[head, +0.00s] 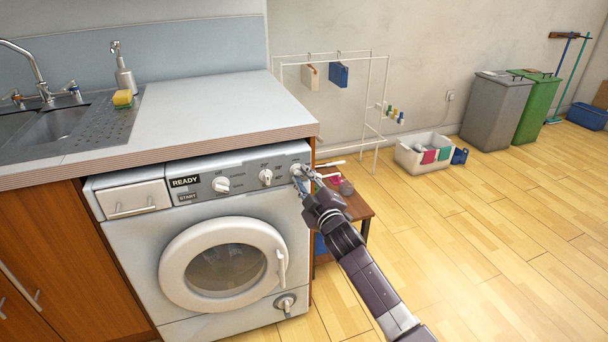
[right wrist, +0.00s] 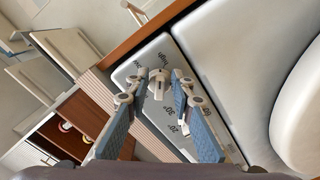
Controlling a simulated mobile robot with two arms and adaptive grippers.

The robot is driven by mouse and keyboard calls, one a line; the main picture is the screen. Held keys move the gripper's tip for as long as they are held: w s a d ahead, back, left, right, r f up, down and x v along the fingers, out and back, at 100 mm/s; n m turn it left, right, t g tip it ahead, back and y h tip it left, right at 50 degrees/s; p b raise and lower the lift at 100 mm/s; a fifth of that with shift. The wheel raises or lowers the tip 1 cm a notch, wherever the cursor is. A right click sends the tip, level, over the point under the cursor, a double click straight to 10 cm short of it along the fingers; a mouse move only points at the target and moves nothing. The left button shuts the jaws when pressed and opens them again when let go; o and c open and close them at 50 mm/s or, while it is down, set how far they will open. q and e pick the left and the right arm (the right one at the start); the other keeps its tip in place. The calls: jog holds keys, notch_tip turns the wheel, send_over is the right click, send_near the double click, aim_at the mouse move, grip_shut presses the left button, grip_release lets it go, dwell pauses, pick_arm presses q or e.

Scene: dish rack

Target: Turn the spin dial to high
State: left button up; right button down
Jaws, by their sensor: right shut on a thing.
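The white washing machine (head: 130,236) stands under the counter, its control panel along the top. The spin dial (head: 296,169) is the rightmost of three round dials and is partly hidden by my right gripper (head: 302,181). In the right wrist view the spin dial (right wrist: 158,84) sits between the fingertips of my right gripper (right wrist: 160,88), which is shut on it. A marking that seems to read "High" is printed on the panel just beyond the dial. I cannot tell which mark the dial points to. My left gripper is not in view.
Two other dials, the middle one (head: 266,176) and the left one (head: 221,184), sit left of the spin dial. The counter edge (head: 240,139) runs close above the panel. A small wooden table (head: 356,204) stands right of the machine, and open floor lies beyond.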

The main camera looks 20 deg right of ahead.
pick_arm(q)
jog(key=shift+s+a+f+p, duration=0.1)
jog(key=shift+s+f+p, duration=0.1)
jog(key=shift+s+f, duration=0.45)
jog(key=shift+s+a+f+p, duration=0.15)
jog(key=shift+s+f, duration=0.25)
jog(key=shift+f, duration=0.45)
pick_arm(e)
jog(key=shift+a+f+m, duration=0.1)
jog(key=shift+f+m, duration=0.15)
jog(key=shift+m, duration=1.05)
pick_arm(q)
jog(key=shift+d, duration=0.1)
pick_arm(e)
jog(key=c, duration=2)
grip_release()
jog(key=shift+s+r, duration=0.1)
jog(key=s, duration=1.2)
jog(key=shift+d, duration=0.2)
jog(key=shift+w, duration=0.1)
